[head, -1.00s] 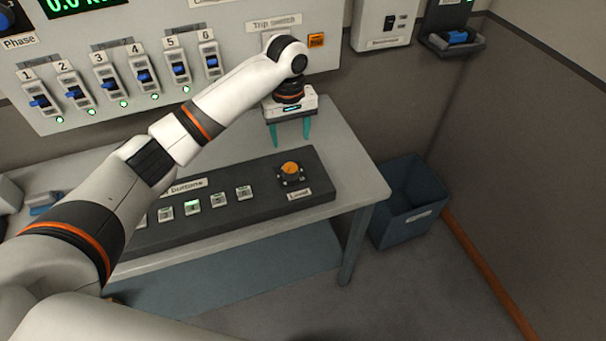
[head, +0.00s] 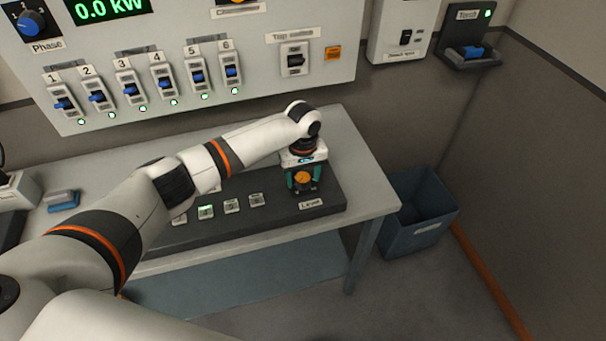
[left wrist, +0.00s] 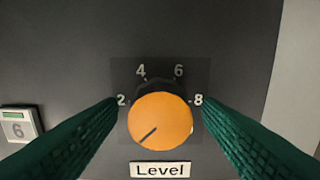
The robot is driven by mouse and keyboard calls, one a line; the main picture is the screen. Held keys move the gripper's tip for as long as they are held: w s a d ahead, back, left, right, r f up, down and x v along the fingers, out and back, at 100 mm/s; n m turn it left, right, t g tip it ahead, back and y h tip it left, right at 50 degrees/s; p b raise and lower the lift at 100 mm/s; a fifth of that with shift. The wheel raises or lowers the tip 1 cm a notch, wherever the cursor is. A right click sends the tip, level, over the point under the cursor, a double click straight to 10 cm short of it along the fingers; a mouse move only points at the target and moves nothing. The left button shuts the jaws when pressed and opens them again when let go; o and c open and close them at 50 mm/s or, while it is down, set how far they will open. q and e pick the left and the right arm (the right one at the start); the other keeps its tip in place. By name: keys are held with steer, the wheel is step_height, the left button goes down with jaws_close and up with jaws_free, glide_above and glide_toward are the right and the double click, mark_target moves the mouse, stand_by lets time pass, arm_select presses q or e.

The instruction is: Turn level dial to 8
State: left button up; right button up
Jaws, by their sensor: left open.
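The level dial is an orange round knob (head: 303,180) on the dark button panel, above its "Level" label. In the left wrist view the knob (left wrist: 160,118) sits in the middle, with the numbers 2, 4, 6 and 8 around its far side. Its dark pointer line points to the lower left, below the 2. My left gripper (head: 303,186) is open over the dial and points down. Its teal fingers lie on the left and right of the knob, with a gap visible on each side. My right gripper is not in view.
The dark panel (head: 262,222) with several numbered buttons lies on the table (head: 362,180). Button 6 (left wrist: 18,126) is left of the dial. The wall panel (head: 330,70) with several breaker switches stands behind. A blue-grey bin (head: 415,235) is on the floor at the right.

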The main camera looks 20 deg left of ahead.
arm_select(q)
steer(key=shift+c, duration=0.6)
steer(key=c, duration=0.9)
